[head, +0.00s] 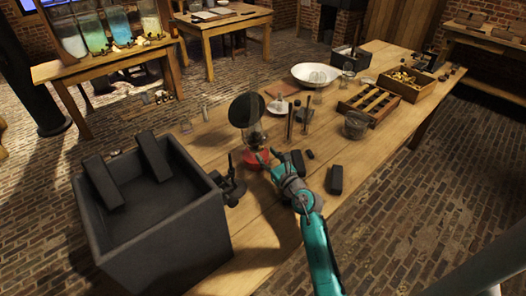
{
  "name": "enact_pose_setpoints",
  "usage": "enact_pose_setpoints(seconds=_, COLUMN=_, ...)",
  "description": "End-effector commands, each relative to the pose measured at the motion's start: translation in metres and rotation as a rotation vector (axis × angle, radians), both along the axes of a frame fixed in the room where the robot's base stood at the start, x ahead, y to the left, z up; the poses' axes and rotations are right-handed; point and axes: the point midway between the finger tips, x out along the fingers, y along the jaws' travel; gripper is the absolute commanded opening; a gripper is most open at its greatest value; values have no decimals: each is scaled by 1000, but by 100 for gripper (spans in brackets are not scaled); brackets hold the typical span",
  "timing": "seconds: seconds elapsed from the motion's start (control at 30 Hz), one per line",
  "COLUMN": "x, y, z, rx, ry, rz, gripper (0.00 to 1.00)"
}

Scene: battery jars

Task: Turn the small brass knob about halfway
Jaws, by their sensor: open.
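A lamp-like piece with a red base (254,158) and a clear glass body (253,137) stands on the long wooden table. A dark round disc (247,110) shows at its top. The small brass knob cannot be made out; it may be too small or hidden behind my gripper. My gripper (266,157) is open at the right side of the red base, close to it. I cannot tell whether it touches anything.
A large dark open box (160,240) stands at the near left, with a dark stand (229,188) beside it. A dark block (336,180) lies right of my arm. Beyond are thin upright rods, a white bowl (316,74) and a compartment tray (371,103).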

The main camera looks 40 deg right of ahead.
Motion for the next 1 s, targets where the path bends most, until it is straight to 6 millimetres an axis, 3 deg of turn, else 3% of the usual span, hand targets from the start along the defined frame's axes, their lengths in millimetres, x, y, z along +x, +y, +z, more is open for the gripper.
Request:
enact_pose_setpoints(seconds=0.2, x=25, y=-4, z=0, rx=-1, ry=0, rz=1, gripper=47)
enact_pose_setpoints(seconds=0.6, x=31, y=-5, z=0, rx=0, ry=0, rz=0, gripper=47)
enact_pose_setpoints(seconds=0.67, x=31, y=-5, z=0, rx=0, ry=0, rz=0, gripper=35)
enact_pose_setpoints(seconds=0.8, x=31, y=-5, z=0, rx=0, ry=0, rz=1, gripper=0)
enact_pose_setpoints(seconds=1.0, x=31, y=-5, z=0, rx=2, ry=0, rz=1, gripper=0)
